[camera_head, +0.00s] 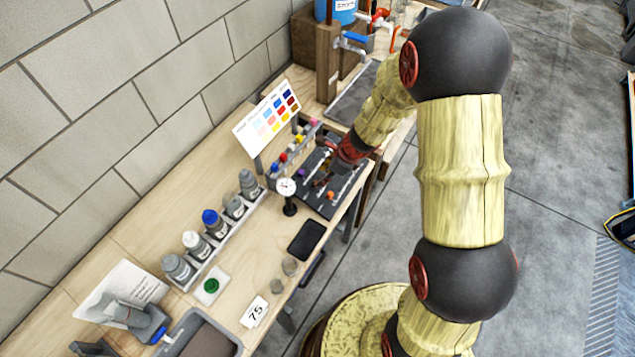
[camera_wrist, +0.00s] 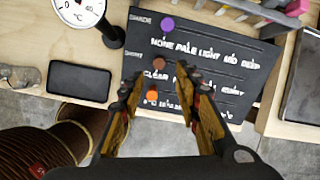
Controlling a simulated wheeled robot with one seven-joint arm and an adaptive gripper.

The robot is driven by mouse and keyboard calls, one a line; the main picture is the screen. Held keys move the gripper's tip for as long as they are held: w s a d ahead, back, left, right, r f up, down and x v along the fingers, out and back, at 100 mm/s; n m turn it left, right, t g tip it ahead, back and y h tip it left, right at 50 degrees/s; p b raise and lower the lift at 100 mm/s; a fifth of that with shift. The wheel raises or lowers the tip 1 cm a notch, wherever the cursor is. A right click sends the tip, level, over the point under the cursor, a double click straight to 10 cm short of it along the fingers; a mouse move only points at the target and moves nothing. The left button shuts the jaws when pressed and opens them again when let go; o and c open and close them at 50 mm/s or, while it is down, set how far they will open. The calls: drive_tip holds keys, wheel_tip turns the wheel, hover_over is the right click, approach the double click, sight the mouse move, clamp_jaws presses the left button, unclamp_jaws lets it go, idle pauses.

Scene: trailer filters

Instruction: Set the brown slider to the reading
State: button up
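The brown slider knob (camera_wrist: 158,64) sits at the left end of the second row of a black board (camera_wrist: 215,55), by the word CLEAR. The rest of that row's lettering is partly hidden by my right finger. My gripper (camera_wrist: 160,78) is open, its fingers on either side in the picture; the knob shows between and just beyond the tips. I cannot tell if they touch it. A purple knob (camera_wrist: 167,24) is above, by NONE, and an orange knob (camera_wrist: 152,95) is below, between the fingers. In the head view my gripper (camera_head: 328,171) is over the board (camera_head: 318,203).
A round °C dial (camera_wrist: 82,12) on a stand and a dark tablet (camera_wrist: 79,83) are left of the board. In the head view, a colour chart (camera_head: 268,118), a rack of bottles (camera_head: 222,247) and a card reading 75 (camera_head: 255,311) stand on the bench.

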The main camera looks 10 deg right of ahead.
sight(315, 184)
drive_tip(key=b+x, duration=0.2)
drive_tip(key=x, duration=0.5)
drive_tip(key=shift+a+f, duration=0.1)
drive_tip(key=shift+f, duration=0.1)
drive_tip(key=shift+c, duration=0.3)
drive_tip(key=c, duration=0.8)
clamp_jaws()
